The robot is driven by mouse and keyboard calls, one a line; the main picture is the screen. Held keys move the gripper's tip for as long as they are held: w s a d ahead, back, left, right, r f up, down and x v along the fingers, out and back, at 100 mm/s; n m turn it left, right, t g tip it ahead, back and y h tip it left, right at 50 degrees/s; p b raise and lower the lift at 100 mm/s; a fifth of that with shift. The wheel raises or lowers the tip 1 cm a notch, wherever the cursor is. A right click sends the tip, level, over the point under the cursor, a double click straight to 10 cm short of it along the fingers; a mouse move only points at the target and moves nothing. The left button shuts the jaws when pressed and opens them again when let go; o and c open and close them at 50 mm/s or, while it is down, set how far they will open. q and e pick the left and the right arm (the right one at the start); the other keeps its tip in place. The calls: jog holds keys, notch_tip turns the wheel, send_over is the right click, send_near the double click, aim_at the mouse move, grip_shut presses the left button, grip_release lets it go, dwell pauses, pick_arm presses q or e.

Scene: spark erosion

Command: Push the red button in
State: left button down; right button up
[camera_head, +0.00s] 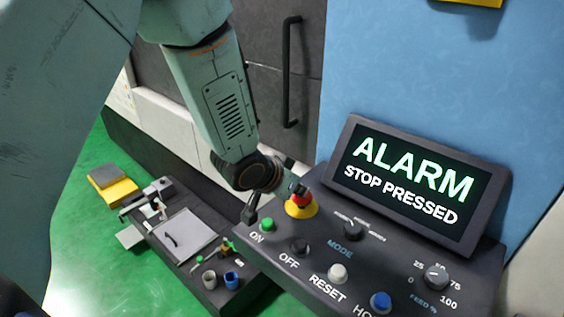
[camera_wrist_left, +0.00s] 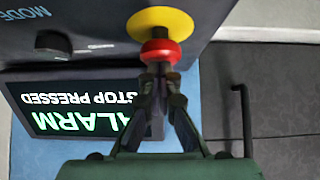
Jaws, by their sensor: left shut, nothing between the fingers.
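The red button (camera_head: 301,199) is a mushroom-shaped stop button on a yellow round base (camera_head: 302,209), at the upper left of the dark control panel. The red button also shows in the left wrist view (camera_wrist_left: 160,50), with the yellow base (camera_wrist_left: 160,24) behind it. My left gripper (camera_wrist_left: 158,68) is shut and empty, its fingertips at the red cap and seeming to touch it. In the head view the left gripper (camera_head: 296,188) partly covers the button. The screen (camera_head: 408,180) reads "ALARM STOP PRESSED". My right gripper is not in view.
On the panel are a green ON button (camera_head: 267,224), a dark OFF button (camera_head: 299,245), a white RESET button (camera_head: 337,273), a blue button (camera_head: 380,301), a mode knob (camera_head: 354,229) and a feed knob (camera_head: 436,277). A tray of small tools (camera_head: 152,243) lies left of the panel.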

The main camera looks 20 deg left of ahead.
aim_at(298, 198)
pick_arm(q)
notch_tip(298, 198, up, 4)
jog(key=p, duration=0.2)
jog(key=shift+w+p, duration=0.1)
jog(key=shift+p, duration=0.2)
jog(key=b+v, duration=0.2)
jog(key=v, duration=0.8)
jog(key=shift+s, duration=0.35)
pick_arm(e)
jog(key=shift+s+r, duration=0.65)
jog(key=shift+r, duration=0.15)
